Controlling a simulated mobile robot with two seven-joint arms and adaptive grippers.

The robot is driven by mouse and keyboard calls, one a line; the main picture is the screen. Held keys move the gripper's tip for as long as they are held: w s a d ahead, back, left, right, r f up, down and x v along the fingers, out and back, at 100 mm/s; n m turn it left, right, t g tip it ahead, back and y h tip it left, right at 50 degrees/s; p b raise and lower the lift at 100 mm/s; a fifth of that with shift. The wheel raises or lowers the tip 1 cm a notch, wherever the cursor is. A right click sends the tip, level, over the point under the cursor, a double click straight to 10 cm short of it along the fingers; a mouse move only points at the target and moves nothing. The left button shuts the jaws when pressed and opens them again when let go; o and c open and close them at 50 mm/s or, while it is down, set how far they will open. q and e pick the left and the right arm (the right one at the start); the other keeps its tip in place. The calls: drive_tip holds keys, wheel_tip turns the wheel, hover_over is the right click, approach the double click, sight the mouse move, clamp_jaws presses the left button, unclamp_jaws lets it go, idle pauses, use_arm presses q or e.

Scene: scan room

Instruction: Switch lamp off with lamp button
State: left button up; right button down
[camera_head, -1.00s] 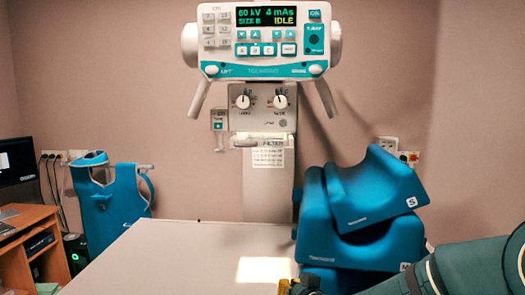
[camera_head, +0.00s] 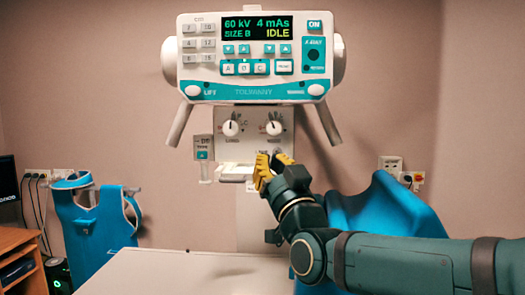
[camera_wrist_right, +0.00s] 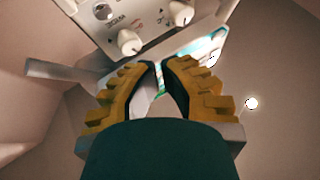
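The lamp button is probably the round grey button (camera_wrist_right: 103,11) at the edge of the knob panel in the right wrist view; the head view hides that corner behind my right gripper. The knob panel (camera_head: 252,118) has two white knobs. My right gripper (camera_head: 272,163) is raised in front of the panel's lower right part. In the right wrist view its yellow fingertips (camera_wrist_right: 159,65) lean close together with a narrow gap and nothing held. I cannot tell whether the tips touch the panel. My left gripper is not in view.
Above is the control head (camera_head: 252,58), its display reading IDLE. The white table (camera_head: 185,272) lies below; no light patch shows on its visible part. A blue apron (camera_head: 95,220) hangs left, beside a wooden desk (camera_head: 15,240).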

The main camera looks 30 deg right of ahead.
sight(277, 153)
drive_tip(key=shift+s+r, duration=0.15)
drive_tip(key=shift+r, duration=0.3)
drive_tip(key=shift+w+d+p, duration=0.35)
drive_tip(key=shift+w+d, duration=0.4)
drive_tip(key=shift+w, duration=0.5)
drive_tip(key=shift+w+d+p, duration=0.35)
drive_tip(key=shift+w+d, duration=0.4)
drive_tip(key=shift+w, duration=0.55)
drive_tip(key=shift+w+d+p, duration=0.35)
drive_tip(key=shift+w+d, duration=0.4)
drive_tip(key=shift+w, duration=0.5)
